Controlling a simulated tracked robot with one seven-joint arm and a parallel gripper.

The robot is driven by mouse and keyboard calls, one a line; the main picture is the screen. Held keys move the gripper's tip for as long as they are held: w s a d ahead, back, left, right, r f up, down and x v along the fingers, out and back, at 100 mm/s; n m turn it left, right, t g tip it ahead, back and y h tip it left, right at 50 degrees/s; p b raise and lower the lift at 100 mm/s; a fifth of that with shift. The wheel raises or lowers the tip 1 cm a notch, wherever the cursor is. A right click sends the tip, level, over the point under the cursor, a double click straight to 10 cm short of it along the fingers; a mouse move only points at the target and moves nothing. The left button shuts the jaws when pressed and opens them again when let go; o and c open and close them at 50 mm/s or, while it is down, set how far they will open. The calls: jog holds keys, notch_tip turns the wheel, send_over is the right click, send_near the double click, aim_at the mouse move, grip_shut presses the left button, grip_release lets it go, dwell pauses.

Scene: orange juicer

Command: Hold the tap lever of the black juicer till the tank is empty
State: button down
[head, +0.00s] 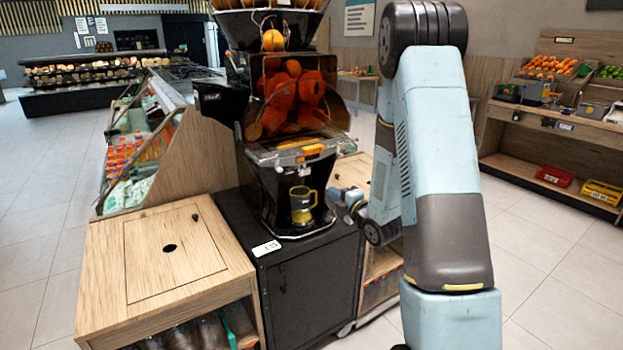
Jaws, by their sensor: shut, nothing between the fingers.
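The black juicer (242,104) stands on a dark cabinet, with red-orange squeezing drums (290,95) behind its clear cover. A yellow-tinted jug (302,205) with its handle to the right stands upright in the bay below. My gripper (335,194) is small in view just right of the jug handle and looks shut, with nothing seen in it. I cannot tell whether it touches the jug or the juicer. The tap lever is not clear to see, and neither is the level in the tank.
The dark cabinet (310,289) carries a small white card (266,248). A wooden counter (150,295) with a round hole adjoins it on the left, and a sloped bottle display (150,150) stands behind. My arm fills the right foreground. Fruit shelves (545,145) stand far right; tiled floor between is clear.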

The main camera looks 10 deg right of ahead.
aim_at(306, 174)
dwell(0.4)
jog(key=x, duration=1.4)
